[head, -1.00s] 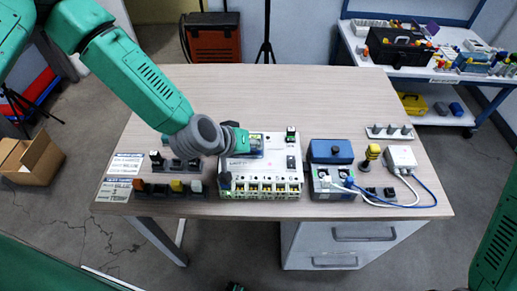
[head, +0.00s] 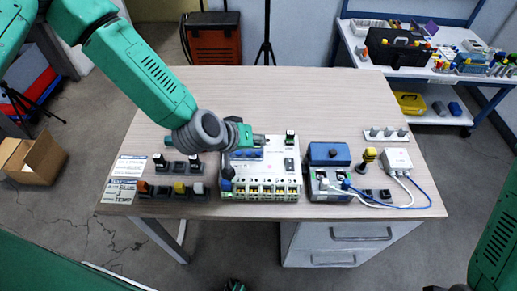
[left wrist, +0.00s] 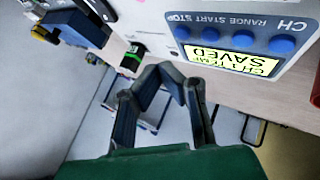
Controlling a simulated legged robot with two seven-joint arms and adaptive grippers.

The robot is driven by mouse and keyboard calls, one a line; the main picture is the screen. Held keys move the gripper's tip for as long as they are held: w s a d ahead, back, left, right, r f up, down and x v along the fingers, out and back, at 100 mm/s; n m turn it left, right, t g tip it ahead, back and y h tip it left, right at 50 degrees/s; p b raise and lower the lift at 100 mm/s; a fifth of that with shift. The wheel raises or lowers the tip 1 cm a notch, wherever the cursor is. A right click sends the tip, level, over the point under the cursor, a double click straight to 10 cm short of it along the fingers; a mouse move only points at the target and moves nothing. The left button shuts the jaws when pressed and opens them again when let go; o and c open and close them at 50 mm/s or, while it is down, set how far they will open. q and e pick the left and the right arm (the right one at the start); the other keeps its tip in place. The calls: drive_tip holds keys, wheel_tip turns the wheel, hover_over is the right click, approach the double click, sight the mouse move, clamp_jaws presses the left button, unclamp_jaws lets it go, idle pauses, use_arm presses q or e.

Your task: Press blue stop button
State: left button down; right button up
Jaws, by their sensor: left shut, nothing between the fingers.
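The white meter box (head: 287,160) stands near the table's front edge. The left wrist view shows its panel upside down, with a row of blue buttons and a lit display (left wrist: 243,62) reading "SAVED". The blue stop button (left wrist: 183,33) is at the left end of the row, beside the STOP label. My left gripper (head: 227,182) is over the box's left side, pointing down. Its fingers (left wrist: 163,70) are shut and empty, and appear just below the stop button in the wrist view. I cannot tell whether they touch the panel. My right gripper is out of view.
Left of the box are switch rows (head: 170,190) and label cards (head: 130,165). To its right are a blue-topped box (head: 329,154), a yellow knob (head: 369,155) and a white cabled box (head: 397,158). The table's back half (head: 300,95) is clear.

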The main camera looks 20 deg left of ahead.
sight(258, 154)
use_arm(q)
wheel_tip(258, 154, up, 3)
drive_tip(key=shift+r+p, duration=0.2)
drive_tip(key=shift+p, duration=0.95)
drive_tip(key=shift+f, duration=0.1)
drive_tip(key=shift+s, duration=0.1)
